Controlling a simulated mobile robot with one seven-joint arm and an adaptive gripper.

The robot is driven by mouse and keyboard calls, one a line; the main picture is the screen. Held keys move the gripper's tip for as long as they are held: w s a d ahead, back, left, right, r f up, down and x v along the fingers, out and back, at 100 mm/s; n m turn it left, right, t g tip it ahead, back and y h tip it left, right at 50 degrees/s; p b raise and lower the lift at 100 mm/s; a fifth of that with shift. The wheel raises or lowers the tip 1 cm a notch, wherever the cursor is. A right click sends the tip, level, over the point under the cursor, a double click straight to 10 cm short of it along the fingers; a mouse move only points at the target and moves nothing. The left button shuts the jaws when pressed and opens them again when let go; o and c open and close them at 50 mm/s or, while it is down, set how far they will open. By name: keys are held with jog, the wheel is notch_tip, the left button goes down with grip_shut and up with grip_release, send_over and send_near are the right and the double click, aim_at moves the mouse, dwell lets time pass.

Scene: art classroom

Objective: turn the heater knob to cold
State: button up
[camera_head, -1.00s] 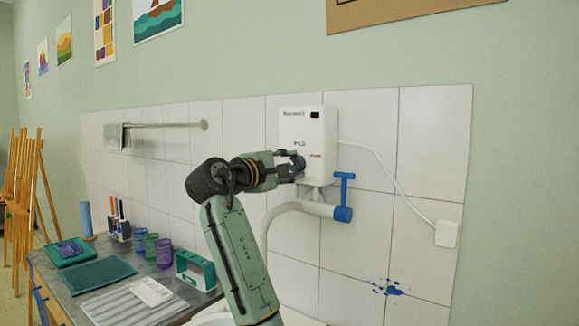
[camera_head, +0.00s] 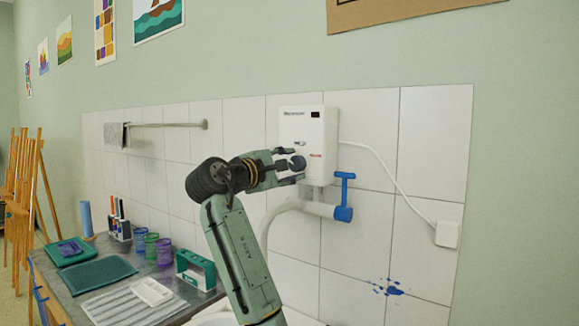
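The white water heater (camera_head: 317,130) is fixed to the tiled wall, with a small dark display at its top right and small printed labels on its front. My gripper (camera_head: 294,164) is at the lower left of the heater's front. A dark round knob (camera_head: 298,163) shows at the fingertips, in front of the heater. The fingers sit around or beside the knob; I cannot tell whether they touch it. The knob's pointer and setting are too small to read.
A blue-handled tap (camera_head: 343,200) with a grey pipe sits just below the heater. A white cable runs to a wall box (camera_head: 447,234) at right. The counter (camera_head: 75,292) at left holds cups, trays and a green holder (camera_head: 195,268). A towel rail (camera_head: 165,125) is on the wall.

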jog(key=shift+o, duration=0.9)
jog(key=v, duration=1.2)
